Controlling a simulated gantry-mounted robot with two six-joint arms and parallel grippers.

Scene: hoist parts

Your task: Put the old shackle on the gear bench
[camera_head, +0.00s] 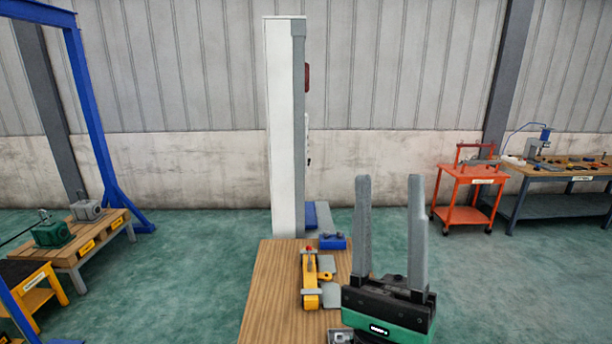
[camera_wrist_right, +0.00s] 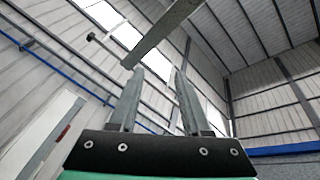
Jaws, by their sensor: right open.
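My right gripper (camera_head: 390,180) stands at the right front of the head view with its two grey fingers pointing up, apart and empty. The right wrist view also shows the open fingers (camera_wrist_right: 157,70) with nothing between them. I cannot make out a shackle for sure in either view; a small metal piece (camera_head: 340,335) at the bottom is partly cut off beside my gripper. I cannot tell which bench is the gear bench, as the labels are too small to read. My left gripper is not in view.
A wooden table (camera_head: 262,300) in front bears a yellow tool (camera_head: 310,280) and a blue piece (camera_head: 333,242). A white column stands behind it. At left is a pallet-like bench (camera_head: 75,255) with green and grey housings; at right, an orange cart (camera_head: 470,172) and a workbench (camera_head: 545,180).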

